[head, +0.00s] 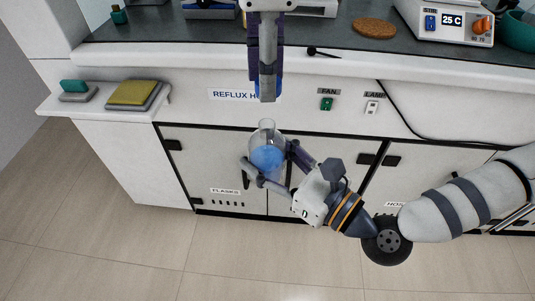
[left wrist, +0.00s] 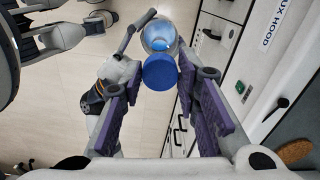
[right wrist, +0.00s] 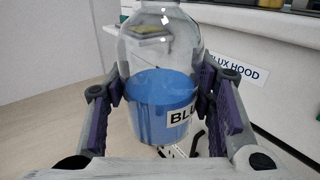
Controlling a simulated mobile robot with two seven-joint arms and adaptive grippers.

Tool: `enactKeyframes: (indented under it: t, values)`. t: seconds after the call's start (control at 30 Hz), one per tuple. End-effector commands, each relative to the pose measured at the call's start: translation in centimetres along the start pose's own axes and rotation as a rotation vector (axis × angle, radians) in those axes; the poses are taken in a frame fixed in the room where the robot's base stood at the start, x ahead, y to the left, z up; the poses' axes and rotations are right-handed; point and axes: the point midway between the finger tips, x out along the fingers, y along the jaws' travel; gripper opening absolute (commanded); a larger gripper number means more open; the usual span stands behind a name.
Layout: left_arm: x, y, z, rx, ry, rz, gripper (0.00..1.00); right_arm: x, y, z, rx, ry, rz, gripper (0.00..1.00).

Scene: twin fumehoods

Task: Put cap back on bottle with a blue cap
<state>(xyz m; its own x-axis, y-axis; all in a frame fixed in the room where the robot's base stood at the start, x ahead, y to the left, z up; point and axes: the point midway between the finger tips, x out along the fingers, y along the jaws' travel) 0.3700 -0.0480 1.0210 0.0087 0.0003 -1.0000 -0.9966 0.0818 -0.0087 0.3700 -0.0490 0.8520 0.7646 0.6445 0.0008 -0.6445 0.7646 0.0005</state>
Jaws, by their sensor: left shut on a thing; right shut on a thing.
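The clear bottle (head: 267,136), with blue contents, is upright in the head view, and its neck has no cap on it. My right gripper (head: 268,168) is shut around its body. In the right wrist view the bottle (right wrist: 158,55) stands between the purple fingers, with a partly visible label reading "BLU". My left gripper (head: 266,92) is shut on the blue cap, above the bottle in the head picture. The finger hides most of the cap there. In the left wrist view the blue cap (left wrist: 161,73) is between the fingertips, apart from the bottle (left wrist: 158,36) or overlapping it; I cannot tell the gap.
The dark hood worktop (head: 335,42) is behind, with a stirrer hotplate (head: 446,20) and a cork mat (head: 374,28). White cabinets (head: 205,165) stand below it. The floor in front is clear.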

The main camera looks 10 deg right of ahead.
Motion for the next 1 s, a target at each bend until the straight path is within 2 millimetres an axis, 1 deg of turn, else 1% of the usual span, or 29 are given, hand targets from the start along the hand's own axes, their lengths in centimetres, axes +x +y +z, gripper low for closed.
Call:
enactKeyframes:
  t: [0.17, 0.4, 0.47, 1.0]
  values:
    - [1.0, 0.0, 0.1, -0.001, -0.001, 0.002, 0.21, 0.0, 0.0, 0.1, -0.001, -0.002, 0.000, 0.00]
    - [3.5, 0.1, 0.1, -0.002, -0.001, 0.003, 0.21, 0.0, 0.0, 0.1, -0.001, -0.002, 0.000, 0.00]
    - [3.8, 0.0, 0.0, -0.002, 0.000, 0.001, 0.21, 0.0, 0.0, 0.1, -0.001, -0.002, 0.000, 0.00]
    - [3.8, 0.0, 0.2, -0.002, 0.002, 0.005, 0.21, 0.0, 0.0, 0.1, -0.001, -0.002, 0.000, 0.00]
